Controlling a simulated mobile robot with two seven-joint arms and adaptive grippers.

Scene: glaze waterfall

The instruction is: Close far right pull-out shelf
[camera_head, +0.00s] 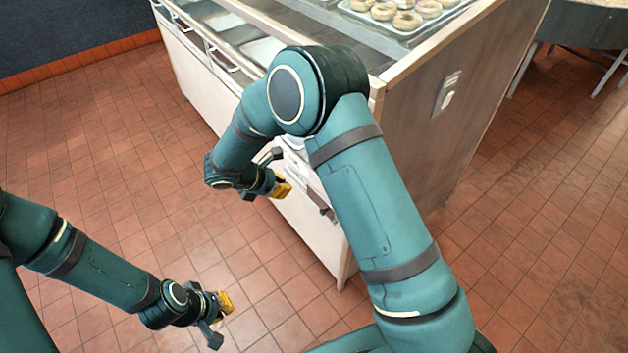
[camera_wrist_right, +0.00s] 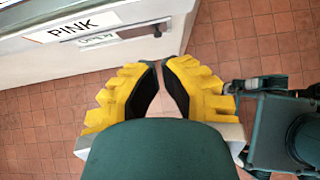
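The counter (camera_head: 430,120) has pull-out shelves with wire handles along its left side; one handle (camera_head: 222,62) shows in the head view. My raised right arm covers the right end of that row, so the far right pull-out shelf is not clearly visible. My right gripper (camera_head: 282,186) hangs low beside the counter's front panel. In the wrist view, my right gripper (camera_wrist_right: 160,64) is empty, its yellow fingers a narrow gap apart. My left gripper (camera_head: 226,302) is low over the floor, clear of the counter; its finger gap is not clear.
A pale panel with a PINK label (camera_wrist_right: 72,32) and a dark handle stands just beyond my right fingertips. Trays of doughnuts (camera_head: 405,18) lie on the counter top. A grey round table (camera_head: 585,25) stands at the back right. The tiled floor (camera_head: 90,180) at left is clear.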

